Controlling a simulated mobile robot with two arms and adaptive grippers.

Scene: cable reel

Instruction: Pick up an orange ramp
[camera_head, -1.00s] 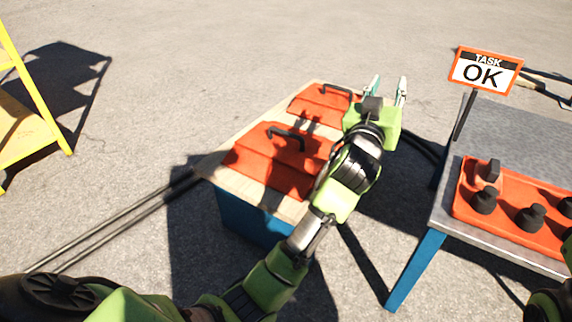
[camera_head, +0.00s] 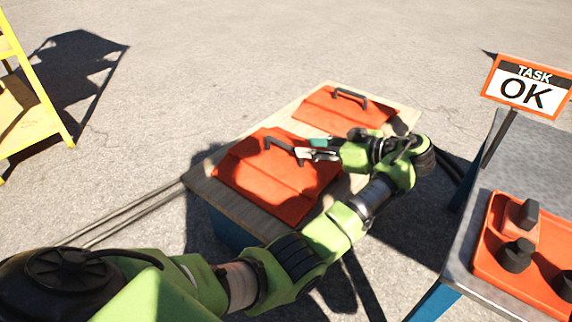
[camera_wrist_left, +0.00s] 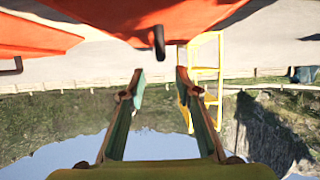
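Two orange ramps with dark handles lie on a wooden-topped table. The near ramp (camera_head: 270,185) has its handle (camera_head: 282,146) close to my left gripper (camera_head: 305,149), which reaches in from the right side. The far ramp (camera_head: 340,112) lies behind, with its handle (camera_head: 350,96) clear of the gripper. In the left wrist view, my gripper's fingers (camera_wrist_left: 160,92) are spread apart with nothing between them. A dark handle (camera_wrist_left: 158,42) shows just beyond the fingertips, under an orange ramp (camera_wrist_left: 140,15). My right gripper is not in view.
The wooden table (camera_head: 222,200) stands on asphalt. A grey table (camera_head: 478,225) at right holds an orange tray (camera_head: 520,280) with dark knobs, beside a "TASK OK" sign (camera_head: 526,90). A yellow ladder-like stand (camera_head: 40,90) is at left.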

